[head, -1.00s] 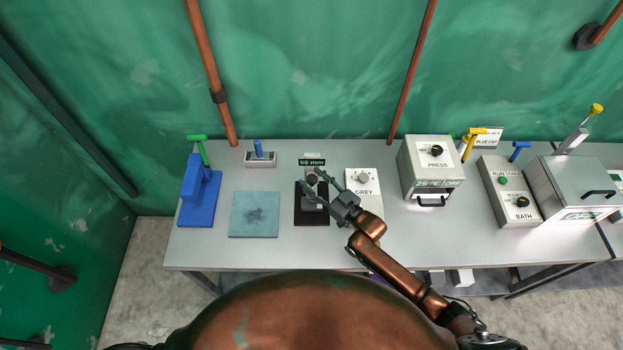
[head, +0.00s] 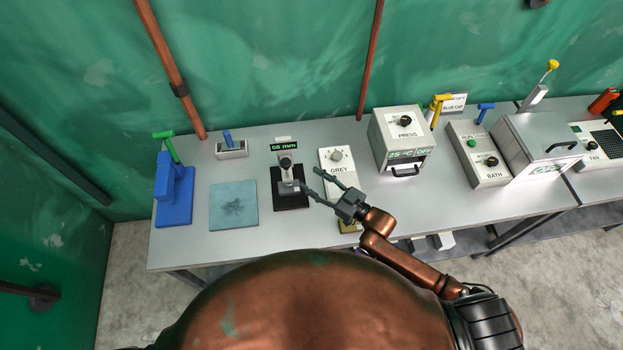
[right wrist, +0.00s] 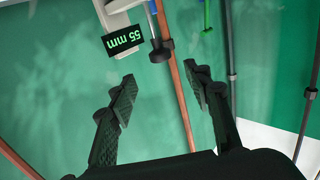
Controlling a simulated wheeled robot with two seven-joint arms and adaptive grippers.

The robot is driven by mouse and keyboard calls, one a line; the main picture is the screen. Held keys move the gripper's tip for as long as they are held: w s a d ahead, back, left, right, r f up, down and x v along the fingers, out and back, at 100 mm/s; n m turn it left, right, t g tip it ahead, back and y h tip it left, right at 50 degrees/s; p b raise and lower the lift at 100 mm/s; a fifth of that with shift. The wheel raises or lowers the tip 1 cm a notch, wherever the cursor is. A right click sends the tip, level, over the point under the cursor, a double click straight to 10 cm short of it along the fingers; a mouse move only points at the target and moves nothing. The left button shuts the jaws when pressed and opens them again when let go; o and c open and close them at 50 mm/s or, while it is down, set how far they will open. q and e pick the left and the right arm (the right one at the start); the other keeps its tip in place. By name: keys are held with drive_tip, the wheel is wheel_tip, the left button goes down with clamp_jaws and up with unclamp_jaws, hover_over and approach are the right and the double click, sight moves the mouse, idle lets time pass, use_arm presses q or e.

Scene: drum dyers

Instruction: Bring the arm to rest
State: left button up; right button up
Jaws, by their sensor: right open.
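My right arm reaches in from the lower right of the head view. Its gripper (head: 311,182) is open and empty, with its fingers pointing left just right of the gauge (head: 290,190), a stand on a black base whose display reads 55 mm. The gripper hangs over the front of the white GREY box (head: 337,165) and partly hides it. In the right wrist view the open fingers (right wrist: 162,76) have nothing between them, and the green 55 mm display (right wrist: 123,40) shows beyond them. My left gripper is not in view.
Bare tabletop lies right of the gripper.

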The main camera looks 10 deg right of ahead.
idle(0.3)
drive_tip(key=s+d+f+m+g+h, duration=0.25)
drive_tip(key=s+d+f+h, duration=0.2)
drive_tip(key=d, duration=0.25)
drive_tip(key=s+d+f+m+g+h, duration=0.1)
drive_tip(key=s+d+f+m+h, duration=0.2)
drive_tip(key=s+d+h, duration=0.3)
drive_tip(key=s+d+f+m+g+h, duration=0.3)
drive_tip(key=s+d+g, duration=0.3)
drive_tip(key=s+d, duration=1)
drive_tip(key=s+a+f+b, duration=0.1)
drive_tip(key=f+b, duration=0.2)
drive_tip(key=f, duration=1)
drive_tip(key=s+a+f+g+b, duration=0.1)
drive_tip(key=s+f+b, duration=0.15)
drive_tip(key=f, duration=1.05)
drive_tip(key=a+f+b, duration=0.2)
drive_tip(key=f+b, duration=0.1)
drive_tip(key=f, duration=1)
drive_tip(key=s+f+g+b, duration=0.1)
drive_tip(key=s+f+b, duration=0.6)
drive_tip(key=s+f, duration=1.2)
wheel_tip(320, 180, down, 4)
drive_tip(key=shift+s+f+n, duration=0.15)
drive_tip(key=shift+s+n, duration=0.05)
drive_tip(key=shift+n, duration=0.25)
